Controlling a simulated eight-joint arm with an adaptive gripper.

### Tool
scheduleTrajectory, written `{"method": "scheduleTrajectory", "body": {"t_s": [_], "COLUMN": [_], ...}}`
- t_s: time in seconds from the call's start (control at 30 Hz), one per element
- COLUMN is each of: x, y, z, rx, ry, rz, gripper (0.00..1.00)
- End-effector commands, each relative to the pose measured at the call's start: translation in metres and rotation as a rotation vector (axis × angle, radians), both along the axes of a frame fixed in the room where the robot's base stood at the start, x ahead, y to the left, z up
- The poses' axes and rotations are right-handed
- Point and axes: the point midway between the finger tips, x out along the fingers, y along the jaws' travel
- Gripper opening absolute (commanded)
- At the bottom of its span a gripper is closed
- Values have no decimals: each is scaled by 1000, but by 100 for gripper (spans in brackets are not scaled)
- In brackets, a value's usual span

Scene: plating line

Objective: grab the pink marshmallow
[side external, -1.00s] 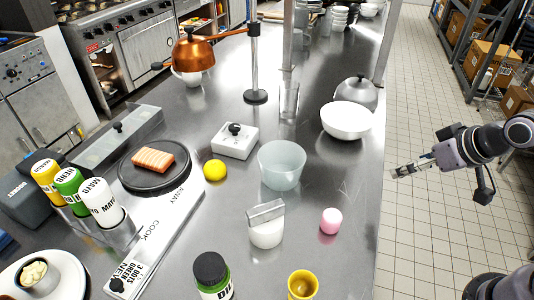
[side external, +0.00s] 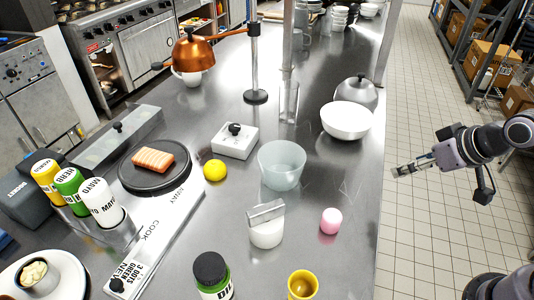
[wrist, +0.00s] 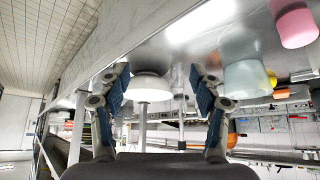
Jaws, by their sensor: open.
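The pink marshmallow (side external: 330,221) stands on the steel table near its right edge in the side external view. In the wrist view it shows at the top right (wrist: 294,24), beyond the right finger. My gripper (side external: 397,172) is off the table's right side, above the tiled floor, to the right of and apart from the marshmallow. In the wrist view my gripper (wrist: 158,88) has its two fingers spread wide with nothing between them.
A frosted tub (side external: 282,166) and a white jar with a metal piece on top (side external: 266,232) stand left of the marshmallow. A yellow cup (side external: 302,285) is in front. A white bowl (side external: 346,121) stands behind near the edge. Bare table surrounds the marshmallow.

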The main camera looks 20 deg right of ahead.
Motion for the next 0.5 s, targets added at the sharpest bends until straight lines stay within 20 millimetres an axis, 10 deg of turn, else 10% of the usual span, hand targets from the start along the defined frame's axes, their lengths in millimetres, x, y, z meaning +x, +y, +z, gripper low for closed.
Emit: {"method": "scheduleTrajectory", "body": {"t_s": [0.27, 0.5], "x": [2, 14], "y": [5, 55], "z": [2, 16], "rx": [4, 34], "ry": [14, 180], "rz": [9, 86], "gripper": [64, 64]}}
